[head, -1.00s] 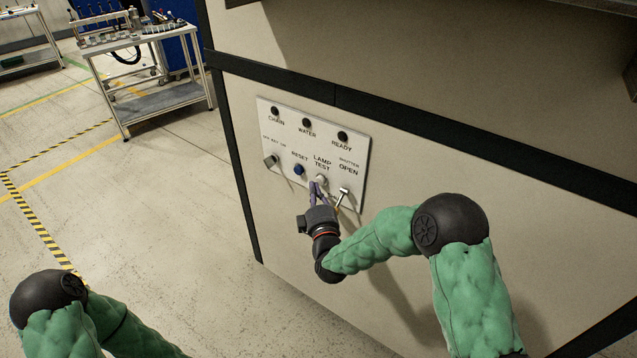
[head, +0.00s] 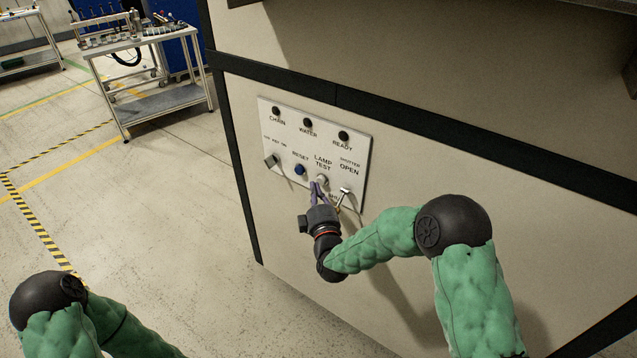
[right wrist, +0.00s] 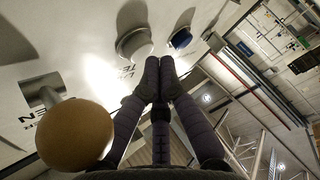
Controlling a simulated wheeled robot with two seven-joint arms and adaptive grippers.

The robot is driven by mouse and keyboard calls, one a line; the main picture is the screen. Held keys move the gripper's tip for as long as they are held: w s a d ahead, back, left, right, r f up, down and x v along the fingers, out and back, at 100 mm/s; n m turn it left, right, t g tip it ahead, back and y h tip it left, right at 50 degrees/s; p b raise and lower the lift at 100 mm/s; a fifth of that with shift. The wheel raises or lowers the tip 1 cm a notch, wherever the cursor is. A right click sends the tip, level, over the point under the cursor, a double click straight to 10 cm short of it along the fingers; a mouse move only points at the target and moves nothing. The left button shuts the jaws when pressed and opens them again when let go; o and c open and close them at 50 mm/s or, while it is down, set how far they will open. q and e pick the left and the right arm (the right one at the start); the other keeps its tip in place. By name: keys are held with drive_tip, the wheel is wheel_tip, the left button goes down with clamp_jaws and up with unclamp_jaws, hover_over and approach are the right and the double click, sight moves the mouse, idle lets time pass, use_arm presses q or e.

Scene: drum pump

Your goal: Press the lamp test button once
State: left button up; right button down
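The white lamp test button (head: 322,180) is on the lower row of the panel (head: 361,141), under the words LAMP TEST. It also shows in the right wrist view (right wrist: 135,45) as a pale round cap. My right gripper (head: 315,184) is shut and empty, just in front of the panel by this button. In the right wrist view its fingertips (right wrist: 160,62) are together, near the white cap and towards the blue reset button (right wrist: 181,38). I cannot tell whether they touch the cap. My left gripper is out of view.
The shutter lever (head: 345,192) stands out right of the lamp test button; its tan knob (right wrist: 75,135) is close beside my right fingers. A selector switch (head: 271,160) is at the panel's left. The chain (head: 276,111), water (head: 308,123) and ready (head: 344,136) lamps are dark.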

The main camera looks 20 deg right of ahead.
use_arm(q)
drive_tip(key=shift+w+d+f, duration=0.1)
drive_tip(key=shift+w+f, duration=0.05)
use_arm(e)
drive_tip(key=shift+w+d+r+m+h, duration=0.25)
drive_tip(key=shift+d+r+m+h, duration=0.05)
drive_tip(key=shift+d+r, duration=0.35)
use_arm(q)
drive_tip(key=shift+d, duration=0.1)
use_arm(e)
drive_tip(key=shift+s+a+f, duration=0.15)
drive_tip(key=shift+s+a, duration=0.3)
drive_tip(key=shift+a, duration=0.25)
drive_tip(key=shift+s+a+f, duration=0.2)
drive_tip(key=shift+s+a, duration=0.3)
drive_tip(key=shift+a, duration=0.25)
drive_tip(key=shift+s+a+f, duration=0.15)
drive_tip(key=shift+s+a, duration=0.3)
drive_tip(key=shift+a, duration=0.25)
drive_tip(key=shift+f, duration=0.1)
